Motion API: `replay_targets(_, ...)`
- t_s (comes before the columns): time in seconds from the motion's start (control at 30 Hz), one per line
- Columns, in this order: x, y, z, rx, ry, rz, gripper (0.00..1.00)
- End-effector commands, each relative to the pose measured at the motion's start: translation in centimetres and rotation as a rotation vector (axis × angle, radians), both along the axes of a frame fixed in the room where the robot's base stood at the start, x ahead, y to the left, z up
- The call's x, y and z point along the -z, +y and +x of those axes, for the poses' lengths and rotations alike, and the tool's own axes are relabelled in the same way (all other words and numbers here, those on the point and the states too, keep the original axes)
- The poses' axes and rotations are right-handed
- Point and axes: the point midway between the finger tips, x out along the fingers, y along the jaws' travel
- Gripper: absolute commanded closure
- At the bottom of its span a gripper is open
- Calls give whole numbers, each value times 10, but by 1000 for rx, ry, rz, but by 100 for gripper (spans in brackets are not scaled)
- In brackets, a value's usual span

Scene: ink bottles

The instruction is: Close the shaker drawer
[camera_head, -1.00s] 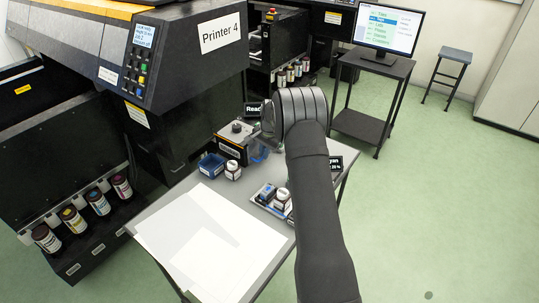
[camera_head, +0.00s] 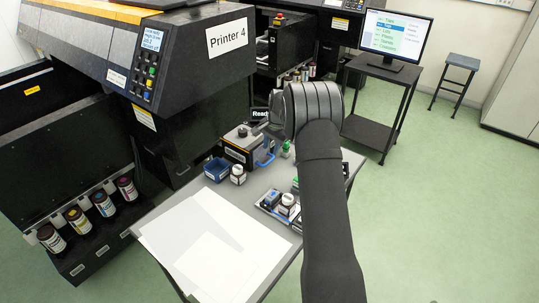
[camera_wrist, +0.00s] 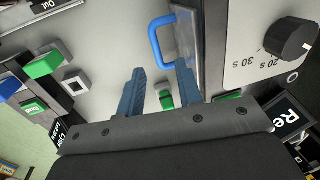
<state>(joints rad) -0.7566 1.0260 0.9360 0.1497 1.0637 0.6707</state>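The shaker (camera_head: 240,145) is a dark box with a light top and a black knob, on the table beside the printer. Its blue drawer handle (camera_head: 265,158) sticks out on its right side. In the wrist view, the blue handle (camera_wrist: 158,40) is attached to a grey metallic drawer front (camera_wrist: 186,45), beside the shaker's timer dial (camera_wrist: 291,38). How far the drawer stands out is hard to tell. My gripper (camera_wrist: 159,66) is open and empty, its blue fingers apart just short of the handle.
A blue tray (camera_head: 217,169) and a white bottle (camera_head: 238,174) stand by the shaker. White sheets (camera_head: 205,245) cover the table's front. A Ready display (camera_head: 260,114) stands behind.

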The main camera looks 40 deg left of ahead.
Motion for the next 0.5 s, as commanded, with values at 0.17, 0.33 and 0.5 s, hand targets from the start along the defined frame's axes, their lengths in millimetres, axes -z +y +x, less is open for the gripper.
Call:
replay_targets(0.17,-47,-8,1,1,-3,3,67)
replay_targets(0.33,-82,-14,0,0,-3,3,67)
replay_targets(0.5,-105,-17,0,-1,-2,3,67)
